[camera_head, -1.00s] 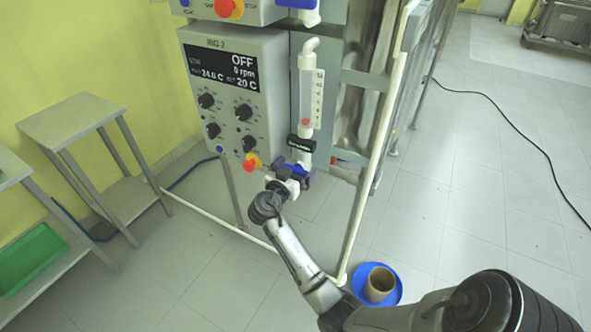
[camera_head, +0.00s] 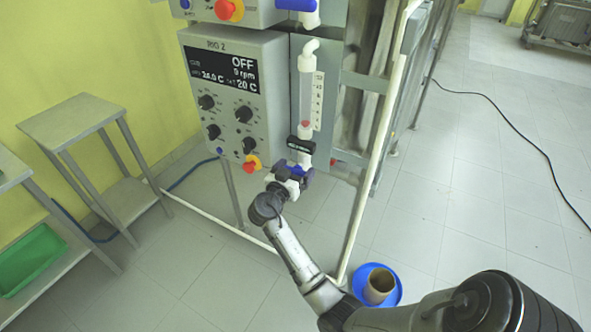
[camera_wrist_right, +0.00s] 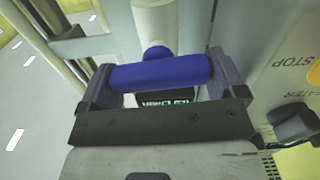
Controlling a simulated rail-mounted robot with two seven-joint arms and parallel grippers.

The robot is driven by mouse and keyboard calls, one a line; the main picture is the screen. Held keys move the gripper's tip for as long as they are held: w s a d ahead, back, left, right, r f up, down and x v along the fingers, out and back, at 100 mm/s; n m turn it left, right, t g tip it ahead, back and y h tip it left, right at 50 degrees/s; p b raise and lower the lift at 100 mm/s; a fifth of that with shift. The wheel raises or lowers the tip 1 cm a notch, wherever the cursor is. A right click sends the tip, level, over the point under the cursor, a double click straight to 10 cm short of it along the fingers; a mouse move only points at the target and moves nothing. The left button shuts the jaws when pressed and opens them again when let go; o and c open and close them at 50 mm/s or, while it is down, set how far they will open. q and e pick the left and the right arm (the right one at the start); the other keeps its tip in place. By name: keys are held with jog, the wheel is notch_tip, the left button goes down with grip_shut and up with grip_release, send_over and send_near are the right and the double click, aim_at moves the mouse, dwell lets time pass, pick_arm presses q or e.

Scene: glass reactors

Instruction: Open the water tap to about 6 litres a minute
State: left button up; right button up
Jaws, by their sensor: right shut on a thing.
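The water tap's blue handle (camera_wrist_right: 160,73) lies crosswise between the two fingers of my right gripper (camera_wrist_right: 163,82) in the right wrist view. The gripper is shut on the handle. In the head view, my right gripper (camera_head: 294,176) is at the tap, below the flow meter, and hides part of the handle. The flow meter (camera_head: 306,90) is an upright clear tube with a white scale on its right. A red float shows low in the tube; the scale figures are too small to read. My left gripper is out of view.
The control box (camera_head: 232,95) reads OFF and 0 rpm, with dark knobs and a red stop button (camera_head: 250,166) close left of the gripper. A white frame post (camera_head: 383,130) stands to the right. A blue dish with a brown pot (camera_head: 379,284) is on the floor.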

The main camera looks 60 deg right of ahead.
jog(key=n+p, duration=0.2)
jog(key=n, duration=0.2)
jog(key=shift+w+r, duration=0.15)
jog(key=n+p, duration=0.2)
jog(key=n, duration=0.1)
jog(key=shift+w+n, duration=0.1)
jog(key=shift+n, duration=0.2)
jog(key=n+p, duration=0.2)
jog(key=shift+f+n, duration=0.2)
jog(key=shift+n, duration=0.4)
jog(key=shift+f+n+p, duration=0.15)
jog(key=shift+n+p, duration=0.15)
jog(key=o, duration=0.6)
jog(key=shift+o, duration=0.2)
